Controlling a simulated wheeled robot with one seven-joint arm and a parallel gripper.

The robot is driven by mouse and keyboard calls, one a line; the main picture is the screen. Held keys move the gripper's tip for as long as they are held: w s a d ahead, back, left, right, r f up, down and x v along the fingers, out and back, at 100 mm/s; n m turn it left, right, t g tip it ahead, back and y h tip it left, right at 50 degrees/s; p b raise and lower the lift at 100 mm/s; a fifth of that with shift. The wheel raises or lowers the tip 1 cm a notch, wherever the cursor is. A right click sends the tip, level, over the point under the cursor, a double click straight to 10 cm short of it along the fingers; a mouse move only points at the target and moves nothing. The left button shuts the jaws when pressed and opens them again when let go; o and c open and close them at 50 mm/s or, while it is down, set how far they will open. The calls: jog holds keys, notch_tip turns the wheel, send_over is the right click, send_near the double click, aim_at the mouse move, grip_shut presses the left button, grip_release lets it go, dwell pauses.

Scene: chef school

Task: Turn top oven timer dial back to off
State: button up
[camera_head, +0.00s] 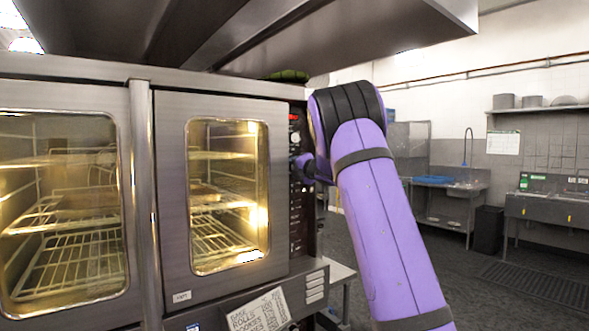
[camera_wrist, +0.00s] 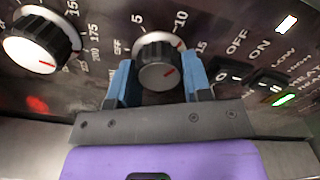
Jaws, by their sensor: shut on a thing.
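The timer dial (camera_wrist: 158,72) is a round dark knob with a white skirt and a red pointer mark, in the middle of the wrist view. Numbers 5, 10 and 15 are printed around it, with OFF to its left. The red mark points up and to the right. My gripper (camera_wrist: 158,85) has one blue finger on each side of the dial and is shut on it. In the head view my gripper (camera_head: 303,168) is at the oven's control panel (camera_head: 296,225), and my purple arm hides part of that panel.
A second dial (camera_wrist: 40,42), marked with temperatures, is at the upper left of the wrist view. Rocker switches (camera_wrist: 270,83) are to the right. The oven (camera_head: 172,225) has closed glass doors. A metal hood (camera_head: 330,35) hangs overhead. Open floor lies to the right.

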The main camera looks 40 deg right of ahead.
jog(key=n, duration=2.2)
jog(key=shift+d+f, duration=0.15)
jog(key=shift+d, duration=0.15)
jog(key=shift+n, duration=0.3)
jog(key=o, duration=0.9)
jog(key=s, duration=1)
jog(key=shift+s, duration=0.4)
